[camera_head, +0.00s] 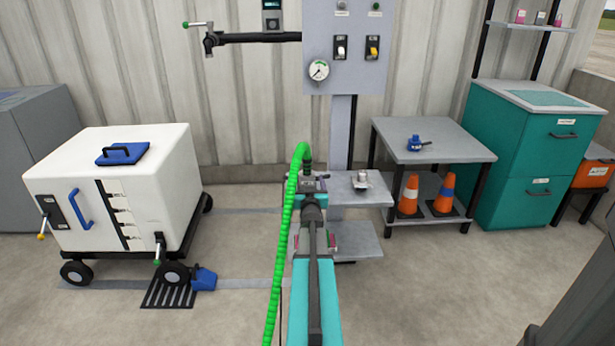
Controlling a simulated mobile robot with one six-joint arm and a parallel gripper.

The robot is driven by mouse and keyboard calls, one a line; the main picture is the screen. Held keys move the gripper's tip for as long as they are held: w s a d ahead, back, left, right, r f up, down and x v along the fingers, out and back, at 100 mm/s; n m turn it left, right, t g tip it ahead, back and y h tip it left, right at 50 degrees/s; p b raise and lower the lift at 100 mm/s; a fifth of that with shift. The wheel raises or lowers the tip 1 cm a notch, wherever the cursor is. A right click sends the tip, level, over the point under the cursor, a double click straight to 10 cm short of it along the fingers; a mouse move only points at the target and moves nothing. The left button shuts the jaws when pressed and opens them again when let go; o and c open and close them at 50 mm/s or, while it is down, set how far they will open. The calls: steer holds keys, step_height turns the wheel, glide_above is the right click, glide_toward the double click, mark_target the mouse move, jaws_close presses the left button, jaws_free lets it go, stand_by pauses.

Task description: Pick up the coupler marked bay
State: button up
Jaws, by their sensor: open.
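Two small fittings could be couplers, but I cannot read a "bay" mark on either. A silver fitting (362,179) sits on the small grey shelf (376,196) below the panel. A blue fitting (414,143) lies on the grey side table (453,147) to the right. My gripper (312,182) is at the far end of my teal arm, just left of the silver fitting and apart from it. It is open; its fingertips are small and partly hidden by my arm, and I see nothing held.
A white wheeled tote (130,155) with a blue lid handle stands left. A grey gauge panel (345,85) rises behind the shelf. Orange cones (410,194) stand under the side table. A teal cabinet (520,165) is right.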

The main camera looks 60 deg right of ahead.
mark_target(307, 158)
stand_by(0.3)
steer(key=shift+b+x, duration=0.4)
steer(key=shift+x, duration=2.2)
steer(key=shift+r, duration=0.1)
steer(key=c, duration=1.5)
steer(key=shift+r, duration=0.15)
step_height(307, 158, up, 10)
steer(key=p, duration=0.3)
steer(key=shift+p, duration=0.3)
